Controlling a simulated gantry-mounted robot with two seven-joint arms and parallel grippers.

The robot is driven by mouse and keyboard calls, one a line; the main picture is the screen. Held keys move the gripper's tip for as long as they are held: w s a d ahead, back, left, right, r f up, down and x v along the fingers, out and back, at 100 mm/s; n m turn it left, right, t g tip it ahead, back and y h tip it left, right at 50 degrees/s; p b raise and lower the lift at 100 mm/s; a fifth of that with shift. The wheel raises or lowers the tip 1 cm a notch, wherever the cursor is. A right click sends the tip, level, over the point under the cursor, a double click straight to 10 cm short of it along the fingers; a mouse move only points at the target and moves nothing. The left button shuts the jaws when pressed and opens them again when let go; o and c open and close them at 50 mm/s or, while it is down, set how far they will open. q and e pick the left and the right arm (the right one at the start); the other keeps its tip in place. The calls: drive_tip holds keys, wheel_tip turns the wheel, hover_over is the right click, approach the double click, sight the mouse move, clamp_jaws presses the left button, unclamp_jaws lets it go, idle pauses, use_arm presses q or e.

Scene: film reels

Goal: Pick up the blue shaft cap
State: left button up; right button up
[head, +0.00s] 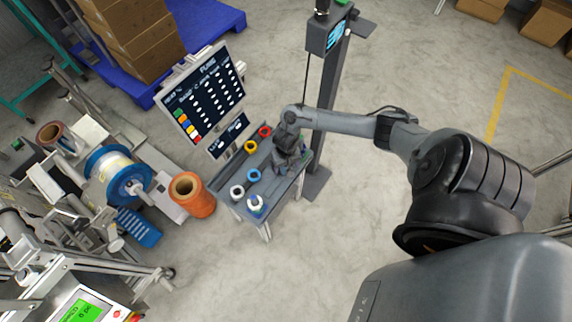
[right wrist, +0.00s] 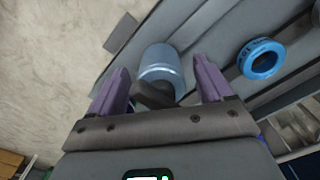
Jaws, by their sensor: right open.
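A light blue cylinder (right wrist: 161,60), which looks like the blue shaft cap, lies on the grey table in the right wrist view. My right gripper (right wrist: 161,72) is open, with its two purple fingers pointing toward the cylinder, one on each side of it in the picture. Whether they touch it I cannot tell. A dark rounded piece (right wrist: 152,95) shows at the cylinder's near end. In the head view my right gripper (head: 284,168) is over the right side of the small table and hides the cylinder. My left gripper is not in view.
A blue ring (right wrist: 262,58) lies on the table (head: 236,207); it also shows in the head view (head: 254,175). Red (head: 264,132), yellow (head: 250,146) and white (head: 237,191) rings and a small bottle (head: 256,206) are near. A screen (head: 207,90) stands behind. An orange spool (head: 192,196) stands left.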

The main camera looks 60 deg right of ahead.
drive_tip(key=c, duration=1.3)
drive_tip(key=shift+r, duration=0.1)
